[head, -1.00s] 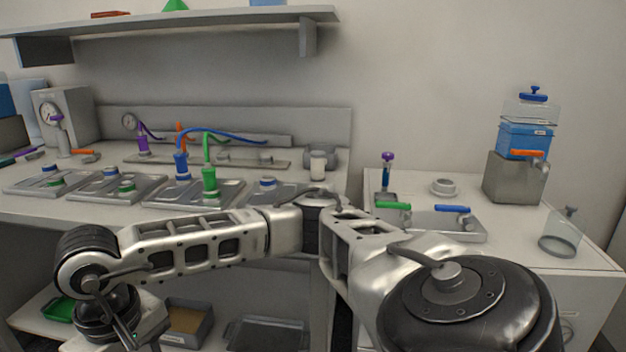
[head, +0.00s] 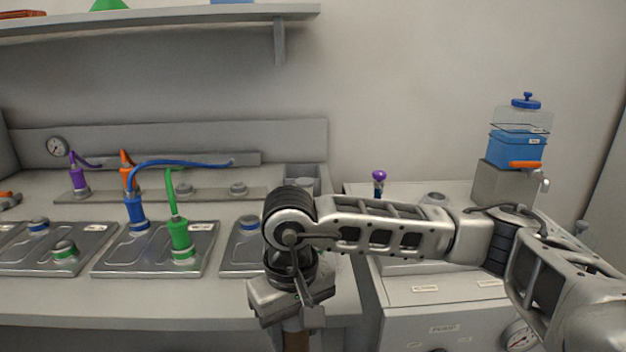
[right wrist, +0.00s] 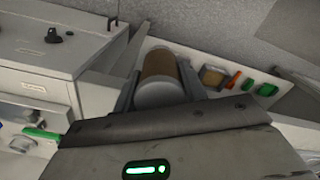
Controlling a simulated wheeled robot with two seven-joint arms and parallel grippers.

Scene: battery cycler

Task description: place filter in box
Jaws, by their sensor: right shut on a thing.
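My right gripper (head: 292,316) points down in front of the workbench's front edge, low in the head view. It is shut on the filter, a brown cylinder (head: 296,337) whose lower part is cut off by the picture edge. In the right wrist view the filter (right wrist: 158,82) shows a white end and a brown band between the two fingers. Beyond it in that view is a small open box with tan content (right wrist: 213,76), apart from the filter. I cannot tell whether this is the task's box. My left gripper is not in view.
The workbench (head: 200,295) holds metal plates (head: 105,250) with blue and green fittings and hoses. A white cabinet (head: 445,310) stands to the right, with a blue tank (head: 517,148) at its back.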

